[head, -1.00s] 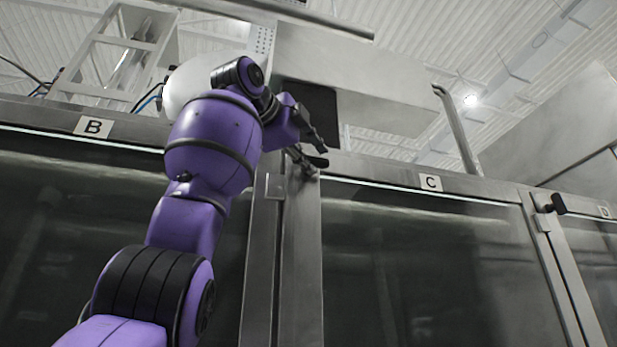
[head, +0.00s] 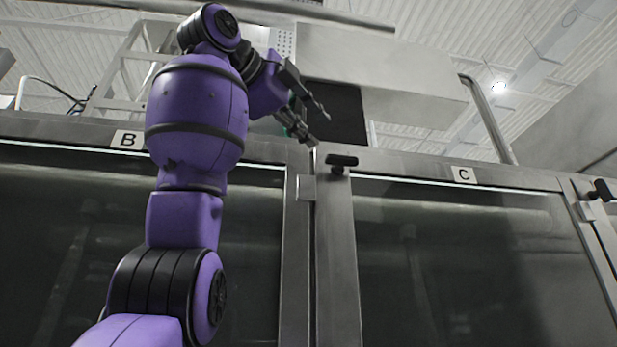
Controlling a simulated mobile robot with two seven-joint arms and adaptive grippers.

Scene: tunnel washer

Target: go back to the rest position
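My purple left arm rises from the bottom left of the head view. Its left gripper (head: 320,131) is at the upper middle, with two dark fingers spread apart and nothing visible between them. Just below and to the right of the fingertips is a black door handle (head: 341,161) at the top of the door frame between the panels marked B and C. A small gap shows between the fingers and the handle. My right gripper is not in view.
Glass-fronted doors B (head: 126,139) and C (head: 464,174) stand close in front and look shut. A grey metal box (head: 400,80) and a bent pipe (head: 488,118) are above. Another black handle (head: 604,190) is at the right edge.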

